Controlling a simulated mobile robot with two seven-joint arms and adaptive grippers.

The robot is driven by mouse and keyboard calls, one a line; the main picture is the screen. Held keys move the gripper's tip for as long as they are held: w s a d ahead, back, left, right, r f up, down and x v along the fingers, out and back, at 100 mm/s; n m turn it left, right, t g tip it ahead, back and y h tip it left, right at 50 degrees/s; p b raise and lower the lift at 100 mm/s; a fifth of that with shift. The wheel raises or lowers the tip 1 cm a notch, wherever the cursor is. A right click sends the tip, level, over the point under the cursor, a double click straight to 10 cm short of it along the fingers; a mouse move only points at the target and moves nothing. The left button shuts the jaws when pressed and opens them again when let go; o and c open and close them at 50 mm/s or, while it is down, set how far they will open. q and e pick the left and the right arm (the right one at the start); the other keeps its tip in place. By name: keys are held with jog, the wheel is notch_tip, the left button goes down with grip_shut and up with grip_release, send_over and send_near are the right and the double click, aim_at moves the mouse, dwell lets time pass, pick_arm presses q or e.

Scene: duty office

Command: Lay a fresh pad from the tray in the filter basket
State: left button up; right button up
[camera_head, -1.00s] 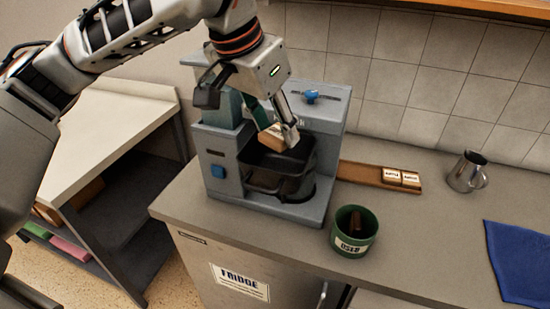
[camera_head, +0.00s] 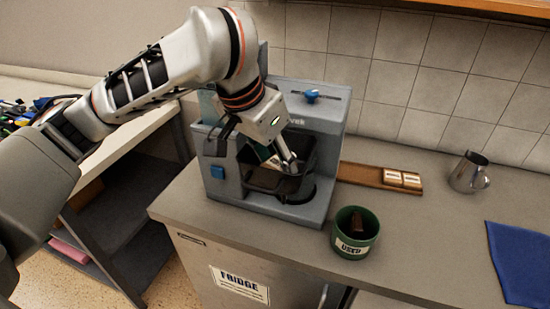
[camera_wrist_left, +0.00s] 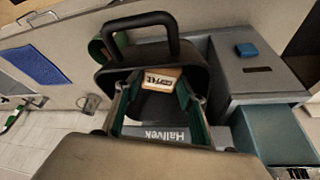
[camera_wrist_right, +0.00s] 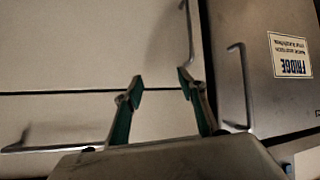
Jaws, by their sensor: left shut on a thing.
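My left gripper (camera_head: 284,168) reaches down into the black filter basket (camera_head: 262,182) of the grey coffee machine (camera_head: 325,128). In the left wrist view its fingers (camera_wrist_left: 158,92) are shut on a small tan coffee pad (camera_wrist_left: 160,77) with a white label, inside the basket's rim (camera_wrist_left: 106,82). Whether the pad touches the basket's floor I cannot tell. The wooden tray (camera_head: 360,174) lies right of the machine with two more pads (camera_head: 402,178) at its right end. My right gripper (camera_wrist_right: 160,80) is open and empty in front of the cabinet fronts.
A green bin (camera_head: 341,240) labelled USED, holding a dark brown piece, stands at the counter's front edge. A metal jug (camera_head: 467,173) and a blue cloth (camera_head: 520,262) are at the right.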

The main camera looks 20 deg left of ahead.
pick_arm(q)
jog(key=o, duration=0.9)
jog(key=shift+f, duration=0.15)
jog(key=shift+r, duration=0.45)
jog(key=p+v, duration=0.1)
jog(key=v, duration=1)
jog(key=shift+s+a+r, duration=0.1)
jog(key=shift+s+r, duration=0.1)
